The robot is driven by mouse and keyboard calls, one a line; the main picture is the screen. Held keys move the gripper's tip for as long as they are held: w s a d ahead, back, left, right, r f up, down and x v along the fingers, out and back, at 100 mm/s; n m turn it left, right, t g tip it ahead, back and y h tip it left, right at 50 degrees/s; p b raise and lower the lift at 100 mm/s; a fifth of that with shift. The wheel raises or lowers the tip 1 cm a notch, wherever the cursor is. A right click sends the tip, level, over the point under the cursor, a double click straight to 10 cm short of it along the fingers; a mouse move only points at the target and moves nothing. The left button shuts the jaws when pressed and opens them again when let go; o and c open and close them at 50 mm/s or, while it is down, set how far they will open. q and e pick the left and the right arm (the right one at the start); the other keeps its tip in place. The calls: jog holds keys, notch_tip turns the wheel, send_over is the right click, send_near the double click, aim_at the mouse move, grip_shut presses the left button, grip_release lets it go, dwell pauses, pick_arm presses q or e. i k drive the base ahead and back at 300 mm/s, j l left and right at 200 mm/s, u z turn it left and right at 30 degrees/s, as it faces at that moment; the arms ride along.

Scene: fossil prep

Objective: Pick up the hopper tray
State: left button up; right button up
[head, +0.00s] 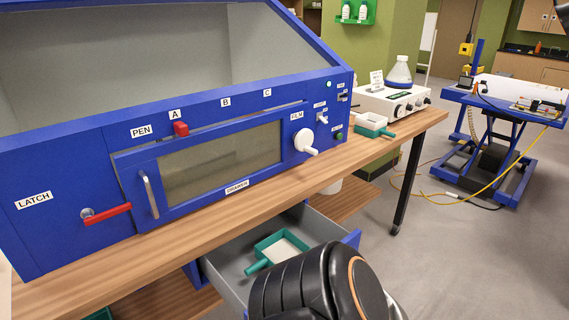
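No tray in view carries a readable hopper label. A teal tray with a stub handle (261,266) lies in the open drawer (230,270) below the bench, with a pale inside. A second, similar teal-handled tray (374,130) stands on the bench beside the white instrument, with a pale top. I cannot tell which is the hopper tray. A black link of my arm fills the bottom centre, in front of the drawer and close to the lower tray. Neither of my grippers shows.
A blue cabinet (70,160) with a red latch handle (106,214) and a lidded window takes up the bench (120,258). A white instrument (385,100) with a flask (399,75) stands at the bench's right end. A blue lift cart (500,110) and yellow cable lie beyond.

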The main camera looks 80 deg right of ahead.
aim_at(280, 247)
jog(key=i+z, duration=0.15)
jog(key=z, duration=0.3)
jog(key=i+j+z, duration=0.1)
jog(key=z, duration=0.35)
jog(key=i+j+z, duration=0.2)
jog(key=z, duration=0.2)
